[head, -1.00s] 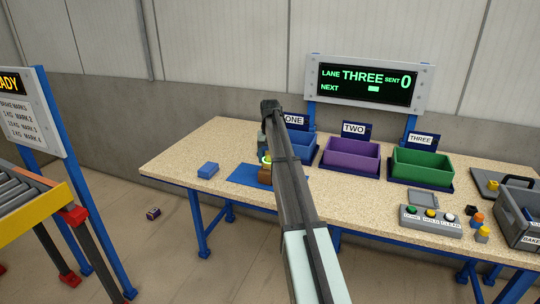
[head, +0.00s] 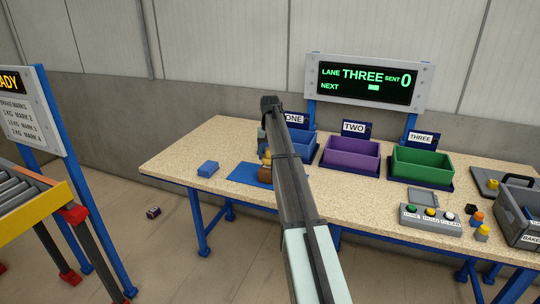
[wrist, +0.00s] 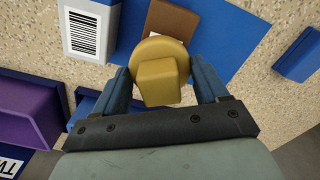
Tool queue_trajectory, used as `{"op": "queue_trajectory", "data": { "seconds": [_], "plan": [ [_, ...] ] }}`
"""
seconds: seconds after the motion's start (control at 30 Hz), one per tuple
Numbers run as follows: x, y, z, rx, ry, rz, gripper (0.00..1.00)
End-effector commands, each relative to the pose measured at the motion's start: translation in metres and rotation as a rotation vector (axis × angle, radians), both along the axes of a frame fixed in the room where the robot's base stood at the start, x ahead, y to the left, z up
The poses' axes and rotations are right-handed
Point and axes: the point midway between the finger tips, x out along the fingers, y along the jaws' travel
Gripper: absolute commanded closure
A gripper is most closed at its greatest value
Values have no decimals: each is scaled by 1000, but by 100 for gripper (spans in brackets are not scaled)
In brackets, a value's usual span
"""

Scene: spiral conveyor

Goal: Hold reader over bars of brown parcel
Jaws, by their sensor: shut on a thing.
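My gripper (wrist: 162,80) is shut on the yellow reader (wrist: 163,82), a round head with a block-shaped body, held between its blue fingers. The brown parcel (wrist: 178,17) lies on the blue mat (wrist: 235,35), and the reader covers part of it in the wrist view. A sliver of white shows at the parcel's edge; its bars are mostly hidden. In the head view the brown parcel (head: 265,173) is on the mat with the reader (head: 266,158) just above it, partly behind my arm. I cannot tell whether they touch.
A pale grey item with a barcode label (wrist: 90,33) stands beside the mat. A blue block (head: 208,169) lies to the left. Blue, purple (head: 350,157) and green (head: 427,167) bins line the back. A button box (head: 431,217) sits at the front right.

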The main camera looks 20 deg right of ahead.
Motion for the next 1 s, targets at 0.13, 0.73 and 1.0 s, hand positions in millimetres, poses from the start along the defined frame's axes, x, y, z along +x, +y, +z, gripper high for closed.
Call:
{"op": "queue_trajectory", "data": {
  "seconds": [0.13,0.73,1.0],
  "plan": [
    [1,0,13,-1,-2,0,51],
    [0,0,59,0,0,0,51],
    [0,0,60,0,0,0,28]
  ]
}}
